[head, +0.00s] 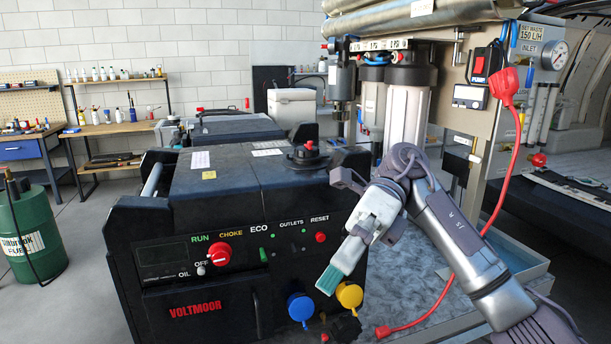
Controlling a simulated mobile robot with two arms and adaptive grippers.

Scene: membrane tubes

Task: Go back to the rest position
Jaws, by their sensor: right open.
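My right arm comes in from the lower right and bends at the middle of the head view. My right gripper (330,279), white with teal finger pads, points down and left in front of the generator's right side. It is open, and I see nothing held in it. It hangs above the blue and yellow caps at the generator's lower front. My left gripper is not in view.
A black generator (240,262) stands close in front. A water unit (471,66) with filter housings and a gauge (554,56) stands behind my right arm. A red cable (509,170) hangs beside the arm. A green drum (33,233) stands at left.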

